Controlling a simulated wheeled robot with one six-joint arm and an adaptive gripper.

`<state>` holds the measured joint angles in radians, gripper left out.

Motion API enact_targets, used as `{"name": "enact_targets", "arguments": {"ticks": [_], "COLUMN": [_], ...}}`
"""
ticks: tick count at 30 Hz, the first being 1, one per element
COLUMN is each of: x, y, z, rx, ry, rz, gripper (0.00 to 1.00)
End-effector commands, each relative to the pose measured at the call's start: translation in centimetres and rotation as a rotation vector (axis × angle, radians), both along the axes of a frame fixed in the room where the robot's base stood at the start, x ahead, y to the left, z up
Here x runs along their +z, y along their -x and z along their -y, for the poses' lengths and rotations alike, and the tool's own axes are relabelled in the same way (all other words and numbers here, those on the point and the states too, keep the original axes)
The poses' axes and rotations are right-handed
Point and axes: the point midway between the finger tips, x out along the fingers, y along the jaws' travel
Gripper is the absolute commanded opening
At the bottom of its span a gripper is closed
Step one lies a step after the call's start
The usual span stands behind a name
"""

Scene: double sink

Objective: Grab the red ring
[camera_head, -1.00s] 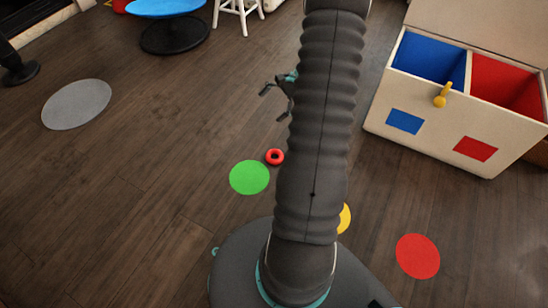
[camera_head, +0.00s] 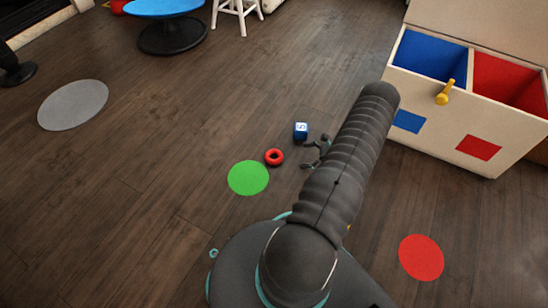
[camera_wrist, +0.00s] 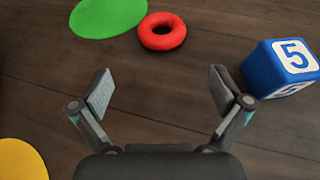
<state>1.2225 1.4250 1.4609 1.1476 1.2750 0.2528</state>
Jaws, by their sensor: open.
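The red ring (camera_head: 274,157) lies flat on the dark wooden floor, just right of the green disc (camera_head: 248,178). In the wrist view the ring (camera_wrist: 162,31) lies ahead of the fingers, near the top middle. My gripper (camera_head: 318,152) is low over the floor to the right of the ring, apart from it. In the wrist view my gripper (camera_wrist: 160,90) has its two fingers spread wide with only bare floor between them.
A blue block (camera_head: 301,131) marked 5 sits near my gripper; in the wrist view it (camera_wrist: 281,69) is right of the fingers. A toy box (camera_head: 440,125) with blue and red compartments stands at the right. A red disc (camera_head: 421,257) and grey disc (camera_head: 73,105) lie apart.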

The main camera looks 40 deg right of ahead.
Motion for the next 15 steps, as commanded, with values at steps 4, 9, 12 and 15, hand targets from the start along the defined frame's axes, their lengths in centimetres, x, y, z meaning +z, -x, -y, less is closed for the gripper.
{"name": "enact_targets", "arguments": {"ticks": [4,9,12,15], "x": [-1.2,-2.1,-2.4,-2.5], "y": [-2.1,-4.0,-4.6,-4.9], "z": [-1.9,-3.3,-3.8,-4.0], "rx": [0.006,0.004,0.004,0.004], "ry": [-0.001,0.000,0.001,0.001], "rz": [-0.001,0.000,-0.001,0.000], "gripper": [1.00,1.00,1.00,1.00]}}
